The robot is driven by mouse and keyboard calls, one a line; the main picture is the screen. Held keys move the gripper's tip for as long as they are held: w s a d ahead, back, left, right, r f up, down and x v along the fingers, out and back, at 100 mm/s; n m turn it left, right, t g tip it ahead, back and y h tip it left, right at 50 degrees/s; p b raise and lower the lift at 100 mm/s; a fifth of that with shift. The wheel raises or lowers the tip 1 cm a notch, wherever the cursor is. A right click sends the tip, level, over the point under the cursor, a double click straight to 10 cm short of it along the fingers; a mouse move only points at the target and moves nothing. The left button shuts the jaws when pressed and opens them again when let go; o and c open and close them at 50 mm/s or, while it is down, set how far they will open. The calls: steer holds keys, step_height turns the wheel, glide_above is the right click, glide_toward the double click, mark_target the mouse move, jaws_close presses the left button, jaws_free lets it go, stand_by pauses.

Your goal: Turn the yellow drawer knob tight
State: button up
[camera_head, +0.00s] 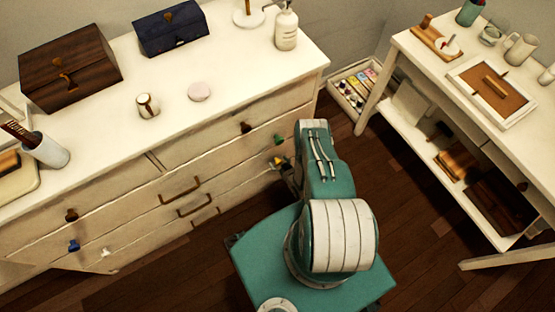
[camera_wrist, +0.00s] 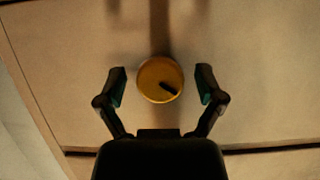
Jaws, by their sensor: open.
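The yellow knob (camera_wrist: 158,79) sits on the pale drawer front (camera_wrist: 80,60) in the wrist view. It is round, with a short dark mark on its face. My gripper (camera_wrist: 160,86) is open, with one finger on each side of the knob. Gaps show between both fingers and the knob, and I cannot tell the depth between them.
The cream dresser (camera_head: 225,125) carries other knobs: green (camera_head: 279,139), blue (camera_head: 73,246), white (camera_head: 105,252) and brown (camera_head: 245,127). A white side table (camera_head: 425,75) stands right, with a paint tray (camera_head: 358,88) on the floor between. Boxes and bottles stand on the dresser top.

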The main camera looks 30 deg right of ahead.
steer(key=shift+c, duration=0.4)
steer(key=c, duration=1.1)
steer(key=shift+o, duration=0.2)
steer(key=shift+d+m+y, duration=0.1)
steer(key=shift+m+y, duration=0.6)
steer(key=shift+m, duration=0.3)
steer(key=o, duration=1.1)
steer(key=shift+o, duration=0.2)
